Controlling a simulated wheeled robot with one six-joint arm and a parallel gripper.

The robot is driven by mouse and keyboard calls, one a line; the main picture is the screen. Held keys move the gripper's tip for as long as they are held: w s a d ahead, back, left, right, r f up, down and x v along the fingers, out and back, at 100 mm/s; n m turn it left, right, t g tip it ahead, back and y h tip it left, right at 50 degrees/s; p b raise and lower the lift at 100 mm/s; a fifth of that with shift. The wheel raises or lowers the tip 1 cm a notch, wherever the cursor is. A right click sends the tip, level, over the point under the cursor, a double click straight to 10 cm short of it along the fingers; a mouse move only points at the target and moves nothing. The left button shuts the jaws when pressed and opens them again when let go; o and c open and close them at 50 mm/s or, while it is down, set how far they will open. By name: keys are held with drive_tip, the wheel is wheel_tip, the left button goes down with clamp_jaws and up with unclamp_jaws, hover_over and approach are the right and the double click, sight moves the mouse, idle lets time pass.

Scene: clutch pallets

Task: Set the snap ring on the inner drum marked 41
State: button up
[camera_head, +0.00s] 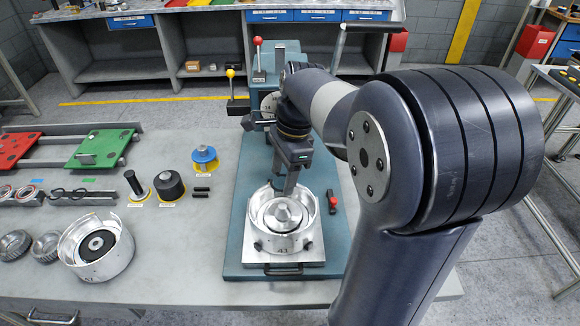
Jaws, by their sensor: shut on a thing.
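A silver drum (258,239) stands upright on a square metal plate on the teal fixture base; its front label seems to read 41. A silver hub with a rounded top (283,213) sits in its middle. My gripper (287,194) points down over the drum's opening, at the back of the hub. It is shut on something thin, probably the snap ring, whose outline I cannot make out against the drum. A second silver drum (72,238) with a dark centre stands on the table at the left; its mark is too small to read surely.
The teal base (236,210) carries a press with red-knobbed (257,41) and yellow-knobbed (230,73) levers behind my gripper. A small red-and-black tool (332,201) lies right of the drum. Black plugs, a blue-topped part (204,157), rings and gears are at the left.

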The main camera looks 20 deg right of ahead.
drive_tip(key=b, duration=0.5)
hover_over(281, 205)
drive_tip(key=f, duration=0.5)
drive_tip(key=shift+d, duration=0.4)
drive_tip(key=shift+f, duration=0.85)
drive_tip(key=shift+r+p, duration=0.1)
drive_tip(key=shift+p, duration=0.3)
drive_tip(key=o, duration=1.1)
wheel_tip(281, 205, up, 9)
drive_tip(key=p, duration=0.9)
